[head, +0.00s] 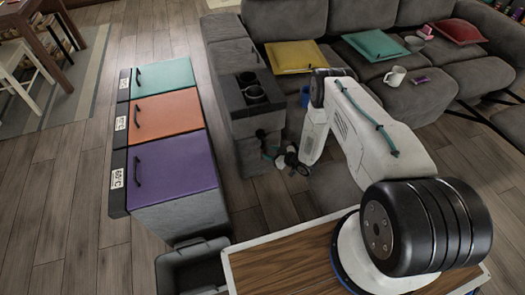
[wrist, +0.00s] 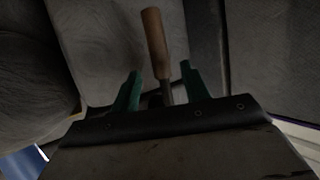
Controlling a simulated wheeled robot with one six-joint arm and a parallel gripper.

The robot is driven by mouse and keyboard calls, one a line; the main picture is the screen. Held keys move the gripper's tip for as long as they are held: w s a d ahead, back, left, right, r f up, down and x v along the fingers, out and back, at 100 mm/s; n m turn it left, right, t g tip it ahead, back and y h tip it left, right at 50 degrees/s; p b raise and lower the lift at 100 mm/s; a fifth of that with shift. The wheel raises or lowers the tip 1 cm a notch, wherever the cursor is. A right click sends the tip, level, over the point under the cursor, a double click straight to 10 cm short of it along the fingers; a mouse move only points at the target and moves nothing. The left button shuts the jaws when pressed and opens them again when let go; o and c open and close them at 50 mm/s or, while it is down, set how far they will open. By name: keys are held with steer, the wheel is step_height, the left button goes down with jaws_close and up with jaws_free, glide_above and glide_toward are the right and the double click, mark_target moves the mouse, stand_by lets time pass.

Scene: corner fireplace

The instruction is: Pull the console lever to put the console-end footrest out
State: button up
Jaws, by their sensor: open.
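The console lever (wrist: 155,40), with a wooden handle and a dark metal shaft, stands upright in the wrist view. My gripper (wrist: 160,88) is open, with one teal finger on each side of the lever's lower part. I cannot tell whether either finger touches it. In the head view my gripper (head: 270,156) is low at the front side of the grey console (head: 237,110), which has two cup holders on top. The lever is not clear in the head view. The console-end seat's front is partly hidden by my arm, so its footrest's state cannot be told.
Three bins with teal (head: 163,76), orange (head: 166,115) and purple (head: 172,168) lids stand left of the console. The sofa (head: 395,100) holds cushions and a white mug (head: 395,75). Open floor lies at the left.

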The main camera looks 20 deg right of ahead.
mark_target(263, 150)
steer(key=shift+x, duration=2.75)
jaws_close()
